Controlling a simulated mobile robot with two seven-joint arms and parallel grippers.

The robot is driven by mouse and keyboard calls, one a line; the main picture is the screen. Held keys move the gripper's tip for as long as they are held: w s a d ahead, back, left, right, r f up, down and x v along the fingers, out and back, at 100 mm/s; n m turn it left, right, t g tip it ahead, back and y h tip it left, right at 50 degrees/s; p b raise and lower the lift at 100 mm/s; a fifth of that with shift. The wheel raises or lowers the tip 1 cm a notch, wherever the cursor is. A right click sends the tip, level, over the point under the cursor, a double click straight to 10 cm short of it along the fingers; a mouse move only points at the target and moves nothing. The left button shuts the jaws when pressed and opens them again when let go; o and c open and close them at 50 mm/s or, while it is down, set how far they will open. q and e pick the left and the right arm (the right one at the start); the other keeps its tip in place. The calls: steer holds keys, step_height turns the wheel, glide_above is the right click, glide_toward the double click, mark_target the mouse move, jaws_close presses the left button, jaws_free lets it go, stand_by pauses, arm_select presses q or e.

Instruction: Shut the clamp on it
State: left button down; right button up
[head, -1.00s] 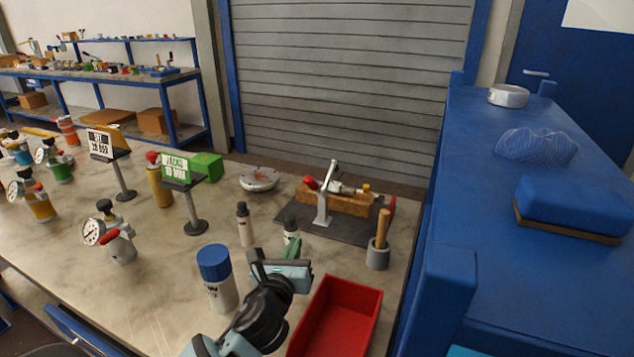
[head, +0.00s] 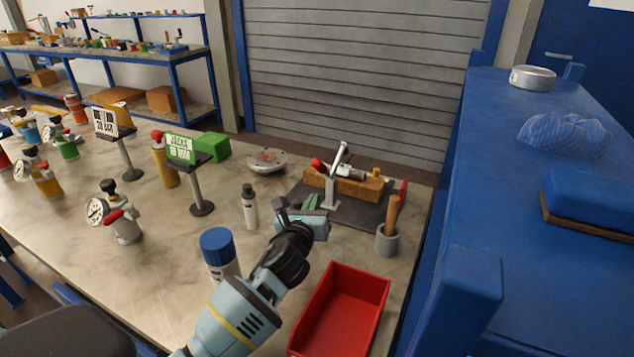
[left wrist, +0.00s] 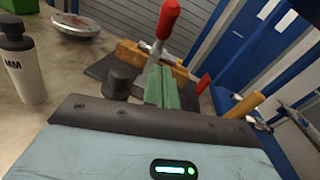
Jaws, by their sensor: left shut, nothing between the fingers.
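The clamp (head: 336,185) has a pale metal arm standing up at a slant. It stands at a wooden block (head: 361,192) on a dark mat (head: 365,212) near the table's far right. A red grip (head: 317,165) shows at its left; in the left wrist view a red handle (left wrist: 168,18) points up beyond my fingers. A small metal part (head: 352,173) lies on the block; whether the clamp presses it I cannot tell. My left gripper (head: 311,203), with green fingers, is shut and empty, in front of the clamp and apart from it. My right gripper is not in view.
A red bin (head: 345,312) is right of my left arm. A grey cup with a wooden-handled tool (head: 388,237) stands right of my gripper. A white bottle (head: 250,208) and a blue-capped can (head: 219,252) stand left. A flanged disc (head: 266,160) lies behind.

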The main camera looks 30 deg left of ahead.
mark_target(321, 172)
arm_select(q)
steer(key=w, duration=0.1)
steer(key=w+a+r, duration=0.1)
steer(key=w, duration=0.1)
steer(key=w+r, duration=0.1)
steer(key=shift+w+a, duration=0.15)
steer(key=shift+a, duration=0.05)
steer(key=shift+w+a+r+p, duration=0.15)
steer(key=shift+w+r+p, duration=0.15)
steer(key=shift+w, duration=0.15)
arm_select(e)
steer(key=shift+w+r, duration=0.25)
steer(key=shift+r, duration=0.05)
arm_select(q)
steer(key=shift+w+r, duration=0.1)
steer(key=shift+w, duration=0.05)
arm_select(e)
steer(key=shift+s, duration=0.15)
